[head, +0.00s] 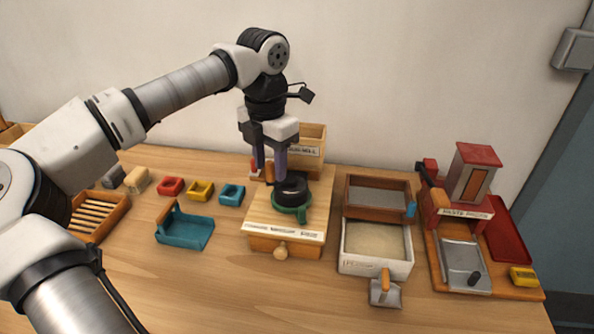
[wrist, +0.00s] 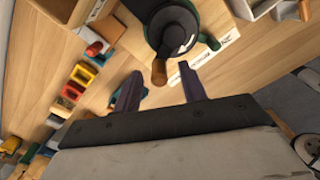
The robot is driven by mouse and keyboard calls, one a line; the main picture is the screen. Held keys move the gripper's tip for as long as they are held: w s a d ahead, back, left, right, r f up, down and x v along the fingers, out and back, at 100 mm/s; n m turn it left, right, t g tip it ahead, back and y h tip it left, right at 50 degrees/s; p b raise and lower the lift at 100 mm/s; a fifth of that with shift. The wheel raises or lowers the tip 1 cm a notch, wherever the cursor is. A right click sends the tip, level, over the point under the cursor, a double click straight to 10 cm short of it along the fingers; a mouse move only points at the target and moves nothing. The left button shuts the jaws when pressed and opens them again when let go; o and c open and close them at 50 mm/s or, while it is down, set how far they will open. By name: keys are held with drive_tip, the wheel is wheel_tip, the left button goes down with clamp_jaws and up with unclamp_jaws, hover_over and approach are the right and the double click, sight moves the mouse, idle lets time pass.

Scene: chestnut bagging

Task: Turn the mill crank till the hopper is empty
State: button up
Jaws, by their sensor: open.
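The mill (head: 292,190) has a black body on a green base and stands on a wooden box with a labelled drawer front (head: 284,246); it also shows in the wrist view (wrist: 172,30). My gripper (head: 270,174) points down at the mill's back left, with its fingers apart. In the wrist view, a brown wooden knob (wrist: 159,72), apparently the crank handle, appears between the open fingertips (wrist: 160,84). I cannot tell whether either finger touches it. The inside of the hopper is not visible, so its contents cannot be told.
A wooden bin (head: 312,140) stands behind the mill. A blue tray (head: 184,232) and small coloured blocks lie to the left. A brown-framed box (head: 376,185) and a white box (head: 375,262) stand to the right, with a red-roofed press (head: 470,180) beyond. The front table is mostly clear.

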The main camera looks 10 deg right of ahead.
wheel_tip(320, 180, up, 6)
drive_tip(key=p, duration=0.3)
drive_tip(key=shift+p, duration=0.35)
drive_tip(key=shift+c, duration=0.3)
clamp_jaws()
idle(0.7)
drive_tip(key=shift+s+f, duration=0.1)
drive_tip(key=shift+f, duration=0.05)
